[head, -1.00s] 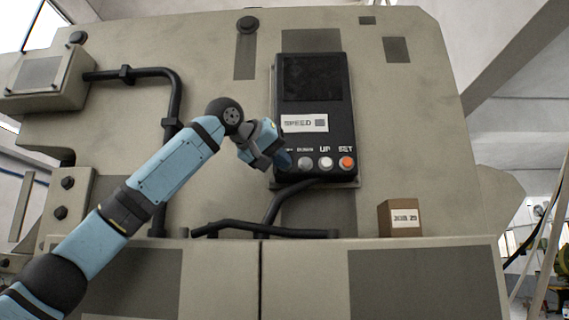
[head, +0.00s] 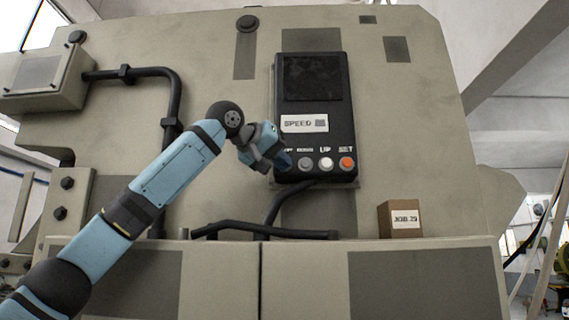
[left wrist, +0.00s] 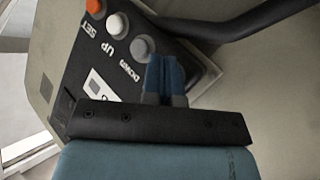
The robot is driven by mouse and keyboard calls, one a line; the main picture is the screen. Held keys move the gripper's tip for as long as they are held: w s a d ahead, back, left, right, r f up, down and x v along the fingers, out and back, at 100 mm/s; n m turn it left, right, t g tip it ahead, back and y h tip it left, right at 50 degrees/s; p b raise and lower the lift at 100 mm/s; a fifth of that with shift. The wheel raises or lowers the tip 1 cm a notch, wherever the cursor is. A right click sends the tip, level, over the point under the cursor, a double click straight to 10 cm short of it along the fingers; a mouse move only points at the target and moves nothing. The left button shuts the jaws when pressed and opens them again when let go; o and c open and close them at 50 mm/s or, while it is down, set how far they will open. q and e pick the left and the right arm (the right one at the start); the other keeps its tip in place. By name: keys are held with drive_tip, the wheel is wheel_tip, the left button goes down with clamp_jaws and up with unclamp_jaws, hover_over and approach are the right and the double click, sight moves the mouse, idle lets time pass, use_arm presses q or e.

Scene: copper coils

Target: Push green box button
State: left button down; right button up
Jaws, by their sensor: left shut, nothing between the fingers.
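A black control box (head: 340,120) is fixed to the machine's front, with a dark screen, a SPEED label and a row of buttons along its bottom. A grey button (head: 306,164), a white button (head: 326,164) marked UP and an orange button (head: 346,163) marked SET show. No green button shows; the row's left end is hidden behind my gripper. My left gripper (head: 284,160) is shut and empty, its blue fingertips over that left end. In the left wrist view the fingers (left wrist: 164,76) are beside the grey button (left wrist: 143,45); I cannot tell whether they touch the box. My right gripper is out of view.
A brown box (head: 386,220) labelled JOB 29 stands on the machine's ledge at the right. A black cable (head: 270,229) runs below the control box. A dark pipe (head: 176,110) bends down behind my left arm.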

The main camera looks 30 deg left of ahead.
use_arm(q)
drive_tip(key=shift+w+a+p, duration=0.2)
drive_tip(key=shift+w+p, duration=0.1)
drive_tip(key=shift+w, duration=0.05)
idle(0.6)
drive_tip(key=shift+s, duration=0.1)
drive_tip(key=shift+s+d+b, duration=0.35)
drive_tip(key=shift+s+d, duration=0.1)
drive_tip(key=shift+s, duration=0.15)
drive_tip(key=shift+s, duration=0.1)
drive_tip(key=s+d, duration=0.1)
drive_tip(key=s+b, duration=0.1)
drive_tip(key=s+d+b, duration=0.1)
drive_tip(key=s, duration=0.1)
drive_tip(key=shift+d, duration=0.3)
idle(1.0)
